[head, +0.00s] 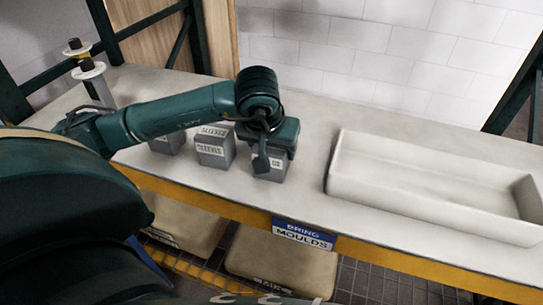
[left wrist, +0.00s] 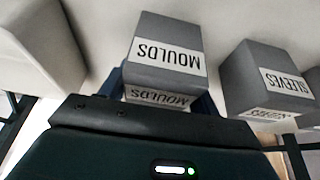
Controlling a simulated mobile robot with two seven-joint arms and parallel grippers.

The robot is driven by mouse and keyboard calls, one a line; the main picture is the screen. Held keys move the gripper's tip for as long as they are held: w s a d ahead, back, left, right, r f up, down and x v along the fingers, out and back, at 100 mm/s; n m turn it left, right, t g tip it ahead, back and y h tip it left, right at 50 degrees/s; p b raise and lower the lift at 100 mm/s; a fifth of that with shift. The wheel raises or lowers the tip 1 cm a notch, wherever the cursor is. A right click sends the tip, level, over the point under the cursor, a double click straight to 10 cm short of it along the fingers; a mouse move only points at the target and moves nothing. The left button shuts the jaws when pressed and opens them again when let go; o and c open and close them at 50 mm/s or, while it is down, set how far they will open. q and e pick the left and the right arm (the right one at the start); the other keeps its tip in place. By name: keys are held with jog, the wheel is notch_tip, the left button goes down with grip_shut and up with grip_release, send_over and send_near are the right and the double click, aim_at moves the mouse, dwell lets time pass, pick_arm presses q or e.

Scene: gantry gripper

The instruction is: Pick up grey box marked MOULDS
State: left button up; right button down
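The grey box marked MOULDS (head: 271,174) stands on the pale bench at the right end of a short row of boxes. Its upper part is hidden by my left gripper (head: 268,155), which is over it with a finger in front of it. In the left wrist view the box (left wrist: 163,42) shows two white labels reading MOULDS. My left gripper's dark blue fingers (left wrist: 160,95) are apart, one on each side of the box's near end. Whether they press on it cannot be told. My right gripper is not in view.
A grey box marked SLEEVES (head: 214,149) stands just left, also in the wrist view (left wrist: 268,78), with another grey box (head: 165,140) beyond it. A long pale tray (head: 430,190) lies to the right. A blue sign reading BRING MOULDS (head: 303,235) is on the bench's front edge.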

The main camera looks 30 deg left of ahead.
pick_arm(q)
jog(key=c, duration=0.6)
jog(key=shift+c, duration=0.3)
jog(key=shift+r, duration=0.2)
